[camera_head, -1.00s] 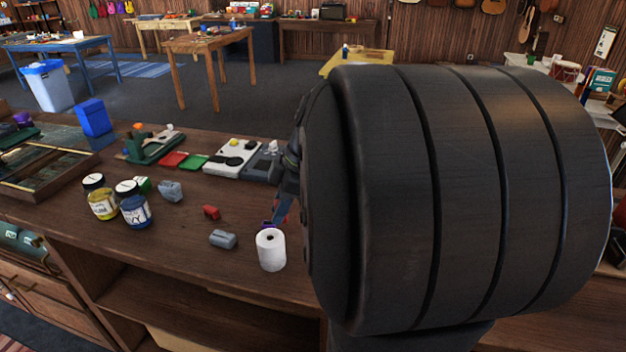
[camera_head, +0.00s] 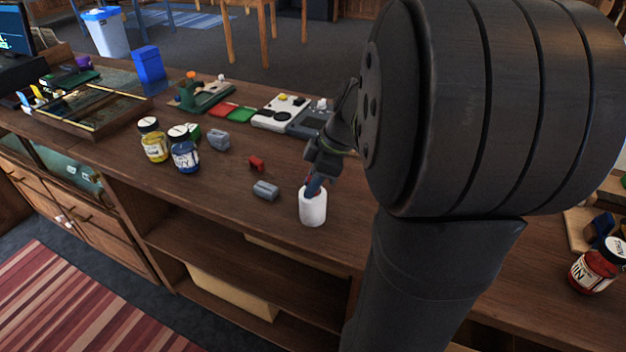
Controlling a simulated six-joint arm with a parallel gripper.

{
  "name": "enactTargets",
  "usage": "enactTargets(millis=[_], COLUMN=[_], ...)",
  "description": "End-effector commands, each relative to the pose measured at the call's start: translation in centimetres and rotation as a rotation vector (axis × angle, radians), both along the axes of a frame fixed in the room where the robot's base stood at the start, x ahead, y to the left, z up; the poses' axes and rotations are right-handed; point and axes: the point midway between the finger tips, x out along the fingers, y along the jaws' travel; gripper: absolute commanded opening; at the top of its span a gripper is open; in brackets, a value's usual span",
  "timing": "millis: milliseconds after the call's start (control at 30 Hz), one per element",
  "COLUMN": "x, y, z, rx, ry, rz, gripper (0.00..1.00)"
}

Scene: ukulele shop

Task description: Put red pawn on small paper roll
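The small white paper roll (camera_head: 313,206) stands upright near the front edge of the wooden counter. My gripper (camera_head: 314,184) points down right at the top of the roll, and its tips cover part of the rim. Small patches of blue and red show at the tips. They are too small to tell whether they are the fingers or a held piece, or whether they touch the roll. I cannot pick out a clear pawn shape. A small red object (camera_head: 257,163) lies on the counter left of the gripper; its form looks blocky.
A grey block (camera_head: 265,190) lies left of the roll. Further left are another grey block (camera_head: 218,140), a blue-labelled jar (camera_head: 184,150) and a yellow jar (camera_head: 153,140). A white-and-grey device (camera_head: 283,112) stands behind. A red jar (camera_head: 597,268) is at right.

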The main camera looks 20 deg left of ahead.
Motion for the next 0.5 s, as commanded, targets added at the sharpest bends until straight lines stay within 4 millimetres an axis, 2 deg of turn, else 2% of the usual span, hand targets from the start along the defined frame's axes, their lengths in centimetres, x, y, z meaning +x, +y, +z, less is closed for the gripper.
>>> enactTargets(millis=[33, 100, 367, 500], x=[0.0, 0.0, 0.0, 0.2], y=[0.0, 0.0, 0.0, -0.2], z=[0.0, 0.0, 0.1, 1.0], rx=[0.000, 0.000, 0.000, 0.001], ry=[0.000, 0.000, -0.001, -0.002], rz=[0.000, 0.000, 0.000, -0.001], gripper=[0.34, 0.44, 0.44, 0.44])
